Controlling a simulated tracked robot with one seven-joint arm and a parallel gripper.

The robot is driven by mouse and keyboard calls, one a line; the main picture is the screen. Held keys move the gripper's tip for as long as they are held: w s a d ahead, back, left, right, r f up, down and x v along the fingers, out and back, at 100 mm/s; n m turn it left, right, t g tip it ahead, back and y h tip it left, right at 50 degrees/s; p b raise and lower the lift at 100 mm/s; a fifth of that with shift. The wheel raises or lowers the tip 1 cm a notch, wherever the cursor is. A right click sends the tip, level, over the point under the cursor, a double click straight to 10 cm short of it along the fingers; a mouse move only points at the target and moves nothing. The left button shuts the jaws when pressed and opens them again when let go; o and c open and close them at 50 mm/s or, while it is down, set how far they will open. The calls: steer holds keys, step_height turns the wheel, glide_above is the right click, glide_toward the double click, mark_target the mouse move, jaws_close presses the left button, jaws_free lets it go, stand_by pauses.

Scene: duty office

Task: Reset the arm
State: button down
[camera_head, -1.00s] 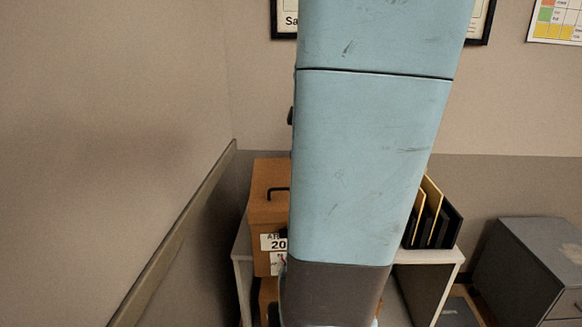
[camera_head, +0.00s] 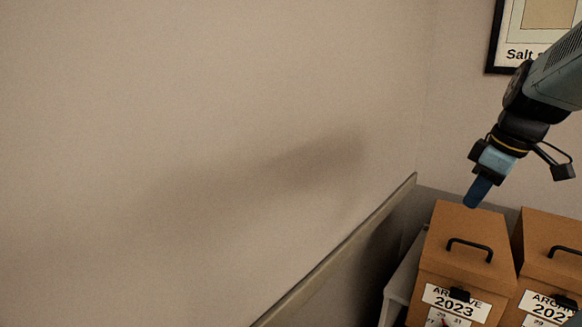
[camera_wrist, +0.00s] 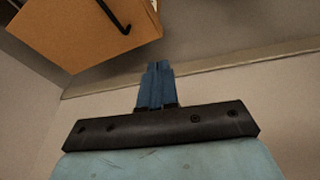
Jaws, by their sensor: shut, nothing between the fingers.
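My gripper (camera_head: 478,190) is at the right in the head view, hanging from my arm with its blue fingers pointing down and left. It appears above the left archive box, with no contact that I can make out. In the wrist view my gripper (camera_wrist: 158,68) shows its blue fingers pressed together with nothing between them. Most of my arm lies beyond the right edge of the head view.
Two brown archive boxes (camera_head: 470,238) (camera_head: 552,250), labelled 2023, stand at the lower right on a pale shelf (camera_head: 398,290). One brown box (camera_wrist: 85,25) shows at top left in the wrist view. A rail (camera_head: 345,245) runs along the left wall. A framed poster (camera_head: 530,35) hangs behind.

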steer(key=s+a+m+t, duration=0.1)
steer(key=s+a+m, duration=0.1)
steer(key=a+m, duration=0.2)
steer(key=s+a+f+m+t+h, duration=0.1)
steer(key=s+a+m, duration=0.2)
steer(key=a, duration=0.7)
steer(key=shift+s+a+f+m, duration=0.25)
steer(key=shift+a+f+m, duration=0.05)
steer(key=shift+a+m, duration=0.1)
steer(key=c, duration=1.8)
jaws_free()
